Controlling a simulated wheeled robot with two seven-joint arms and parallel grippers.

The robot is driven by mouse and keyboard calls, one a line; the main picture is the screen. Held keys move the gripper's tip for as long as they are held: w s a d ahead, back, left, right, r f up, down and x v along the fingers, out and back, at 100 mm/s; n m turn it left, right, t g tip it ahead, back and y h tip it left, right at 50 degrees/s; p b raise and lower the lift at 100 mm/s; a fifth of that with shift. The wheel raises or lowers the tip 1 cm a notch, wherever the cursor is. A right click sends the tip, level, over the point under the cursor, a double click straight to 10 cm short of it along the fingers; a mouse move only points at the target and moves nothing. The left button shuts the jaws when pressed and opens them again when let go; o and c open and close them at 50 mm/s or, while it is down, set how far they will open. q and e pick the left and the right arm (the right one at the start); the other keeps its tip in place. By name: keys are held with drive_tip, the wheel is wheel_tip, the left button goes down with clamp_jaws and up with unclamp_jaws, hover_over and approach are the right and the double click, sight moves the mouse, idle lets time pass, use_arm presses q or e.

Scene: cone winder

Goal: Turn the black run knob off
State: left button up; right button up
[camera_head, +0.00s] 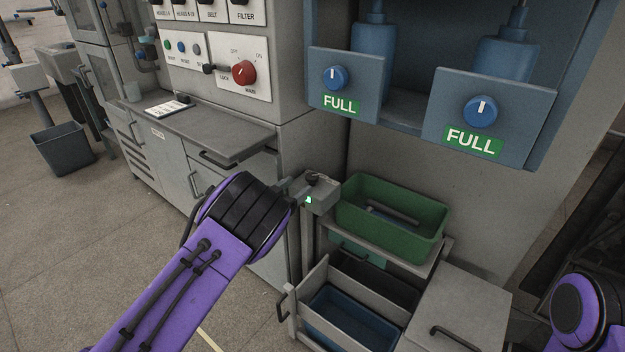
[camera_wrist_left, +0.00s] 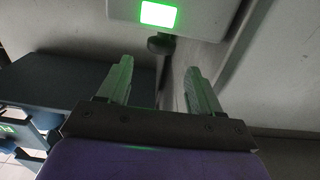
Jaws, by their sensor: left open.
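The black run knob (camera_head: 313,179) sits on top of a small grey box (camera_head: 322,197) with a lit green lamp (camera_head: 309,200). In the left wrist view the knob (camera_wrist_left: 161,45) shows beside the bright green lamp (camera_wrist_left: 158,14). My left gripper (camera_wrist_left: 158,80) is open and empty, with the knob beyond and roughly between its fingertips, apparently apart from them. In the head view my left gripper (camera_head: 287,184) is mostly hidden by my purple wrist, close to the left of the box. My right gripper is out of view.
A green bin (camera_head: 392,243) stands right of the box, above an open drawer holding a blue bin (camera_head: 352,322). Blue housings with FULL labels (camera_head: 473,141) overhang on the right. A control panel with a red knob (camera_head: 244,73) and a grey ledge (camera_head: 210,132) lie behind.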

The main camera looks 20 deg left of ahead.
sight(308, 179)
use_arm(q)
drive_tip(key=x, duration=0.8)
drive_tip(key=shift+f, duration=0.15)
drive_tip(key=c, duration=0.9)
